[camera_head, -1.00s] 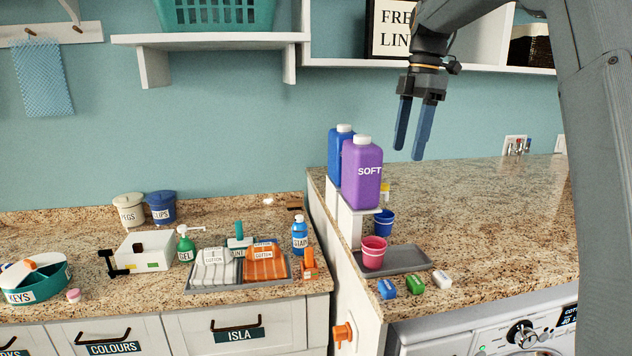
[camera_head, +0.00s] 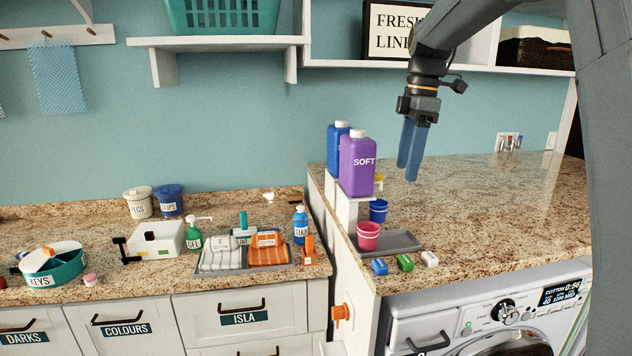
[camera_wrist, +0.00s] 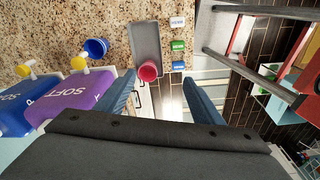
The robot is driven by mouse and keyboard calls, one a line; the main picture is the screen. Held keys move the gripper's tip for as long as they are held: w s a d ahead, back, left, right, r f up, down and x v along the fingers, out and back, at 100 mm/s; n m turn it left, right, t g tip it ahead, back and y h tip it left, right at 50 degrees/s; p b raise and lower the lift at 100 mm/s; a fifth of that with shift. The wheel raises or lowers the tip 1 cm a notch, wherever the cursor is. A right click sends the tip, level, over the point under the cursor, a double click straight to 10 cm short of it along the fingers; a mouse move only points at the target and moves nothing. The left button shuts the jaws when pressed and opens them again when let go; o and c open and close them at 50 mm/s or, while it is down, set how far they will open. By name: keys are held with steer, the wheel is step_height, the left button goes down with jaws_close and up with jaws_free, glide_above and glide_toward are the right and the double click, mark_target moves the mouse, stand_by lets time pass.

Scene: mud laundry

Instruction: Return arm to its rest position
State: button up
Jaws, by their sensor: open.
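My gripper (camera_head: 410,155) hangs from my arm above the right counter, with its two blue fingers pointing down. In the wrist view the fingers of my gripper (camera_wrist: 163,95) are apart with nothing between them. The purple SOFT bottle (camera_head: 357,163) stands on a white stand to the left of the fingers, and I see a gap between them. The purple bottle also shows at the left of the wrist view (camera_wrist: 75,97). A pink cup (camera_head: 368,237) stands at the grey tray (camera_head: 405,241), below the gripper.
A blue bottle (camera_head: 335,140) stands behind the purple one. A blue cup (camera_head: 378,211) and several small coloured boxes (camera_head: 404,262) are near the tray. A shelf (camera_head: 470,66) with a framed sign (camera_head: 392,30) is behind my arm. The right counter's far part (camera_head: 500,195) is clear.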

steer(key=s+a+f+m+t+h, duration=0.1)
steer(key=s+f+m+t, duration=0.2)
steer(key=s+f+m, duration=1.75)
step_height(320, 180, down, 15)
steer(key=s+n+g+b, duration=0.1)
steer(key=s+n+b, duration=0.1)
steer(key=b, duration=0.8)
steer(key=shift+s+a+f+n+g, duration=0.2)
steer(key=shift+s+n+g, duration=0.15)
steer(key=shift+n, duration=0.2)
